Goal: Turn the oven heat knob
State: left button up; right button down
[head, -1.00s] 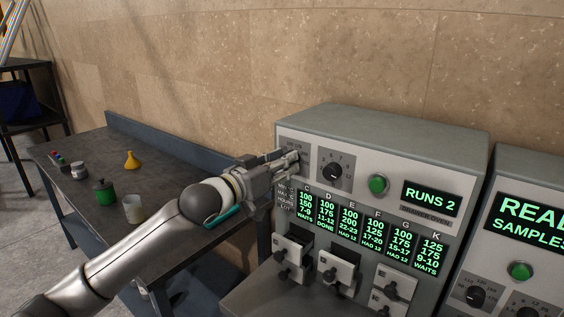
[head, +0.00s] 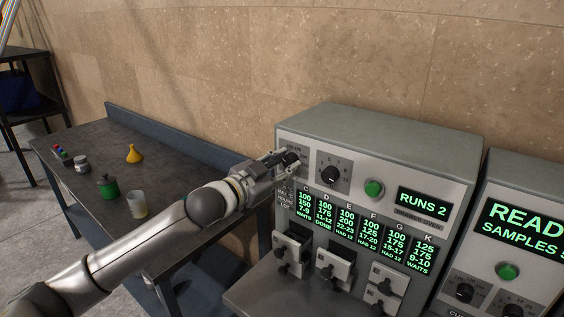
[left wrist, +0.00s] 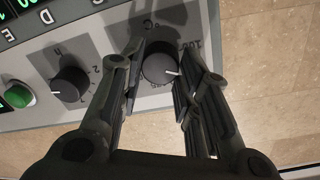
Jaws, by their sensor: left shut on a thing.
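The oven (head: 390,140) is a grey box with a light front panel. Its dark round heat knob (head: 291,158) is at the upper left of that panel, partly hidden by my left gripper (head: 284,161). In the left wrist view the heat knob (left wrist: 160,67) has a white pointer line, with a °C mark and 100 printed near it. The two fingers of my left gripper (left wrist: 158,78) are on either side of this knob and shut on it. My right gripper is in neither view.
A second knob marked H (head: 333,175), a green button (head: 374,188) and a RUNS 2 display (head: 423,203) sit right of the heat knob. Small drawers with black handles (head: 336,262) are below. A dark table (head: 90,165) with small containers stands left.

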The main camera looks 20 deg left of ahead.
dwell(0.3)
pick_arm(q)
jog(key=o, duration=1)
jog(key=shift+s, duration=0.1)
jog(key=shift+v, duration=5.9)
jog(key=shift+o, duration=0.2)
jog(key=shift+a, duration=0.1)
